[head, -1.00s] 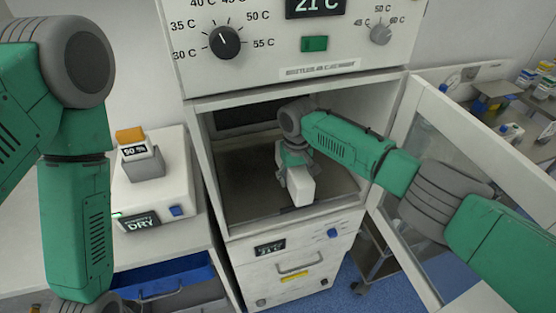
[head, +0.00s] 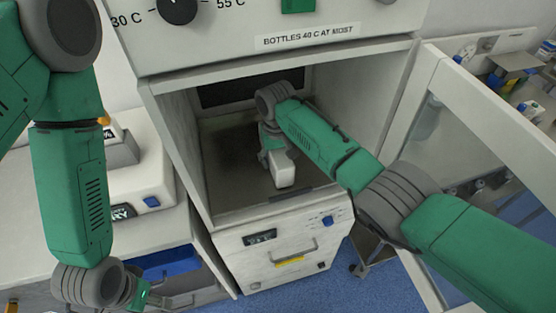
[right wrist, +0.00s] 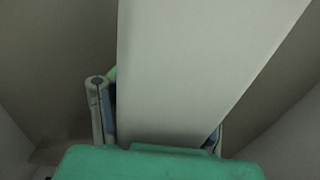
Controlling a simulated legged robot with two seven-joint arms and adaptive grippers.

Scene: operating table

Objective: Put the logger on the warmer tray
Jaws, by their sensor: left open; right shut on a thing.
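A plain white box (head: 284,174), which I take to be the logger, is inside the open warmer chamber. My right gripper (head: 275,156) is shut on it, with the arm reaching in from the right. In the right wrist view the box (right wrist: 195,70) fills the middle, between the fingers of the right gripper (right wrist: 158,128). The warmer tray (head: 228,165) is the dark brownish floor of the chamber. I cannot tell whether the box touches it. My left gripper (head: 138,297) is open and empty, low at the left, partly cut off by the bottom edge.
The warmer's side walls and raised upper panel (head: 268,40) frame the right arm closely. The glazed door (head: 405,130) stands open at the right. A white dry unit (head: 150,180) sits on the left bench, partly behind my left arm. A blue drawer (head: 170,264) is below.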

